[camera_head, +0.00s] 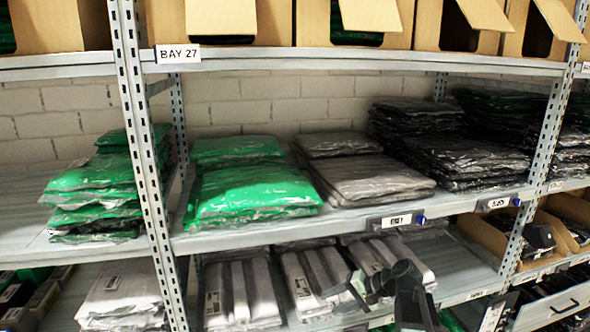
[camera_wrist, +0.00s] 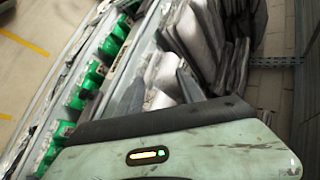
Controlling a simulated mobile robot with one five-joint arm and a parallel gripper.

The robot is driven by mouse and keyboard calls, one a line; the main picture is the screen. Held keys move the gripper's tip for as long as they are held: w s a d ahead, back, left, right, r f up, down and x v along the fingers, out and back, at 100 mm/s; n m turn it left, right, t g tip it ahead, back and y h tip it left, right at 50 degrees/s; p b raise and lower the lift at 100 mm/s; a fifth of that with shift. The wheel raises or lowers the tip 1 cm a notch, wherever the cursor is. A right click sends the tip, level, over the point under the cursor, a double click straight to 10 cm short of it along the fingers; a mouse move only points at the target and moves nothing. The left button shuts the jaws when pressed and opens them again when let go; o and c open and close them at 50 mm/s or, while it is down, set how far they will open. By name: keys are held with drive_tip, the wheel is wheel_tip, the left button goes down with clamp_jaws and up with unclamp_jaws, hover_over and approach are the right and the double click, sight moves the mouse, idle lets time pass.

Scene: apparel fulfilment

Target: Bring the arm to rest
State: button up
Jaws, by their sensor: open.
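My gripper (camera_head: 368,288) shows at the bottom of the head view, right of centre, at the end of my dark grey arm. It is open, and I see nothing held between its fingers. It appears in front of the lower shelf's grey and white packs (camera_head: 322,268); the distance to them is hard to tell. A pale green panel with a small lit indicator, apparently part of my own body, fills the bottom of that view.
The middle shelf holds green bagged packs (camera_head: 250,187), grey packs (camera_head: 368,178) and black packs (camera_head: 455,158). Cardboard boxes (camera_head: 330,22) stand above. A perforated upright (camera_head: 140,130) stands at left. The wrist view shows floor (camera_wrist: 28,50) at upper left, beside shelving with green items (camera_wrist: 85,85).

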drive_tip(key=s+a+f+n+g+h+b, duration=0.25)
drive_tip(key=s+a+f+h, duration=0.2)
drive_tip(key=s+f, duration=0.35)
drive_tip(key=s+d+f+n+h+p, duration=0.1)
drive_tip(key=s+d+f+n+h, duration=0.1)
drive_tip(key=s+d+h, duration=0.3)
drive_tip(key=d+f+g, duration=0.1)
drive_tip(key=d, duration=0.3)
drive_tip(key=shift+f, duration=0.1)
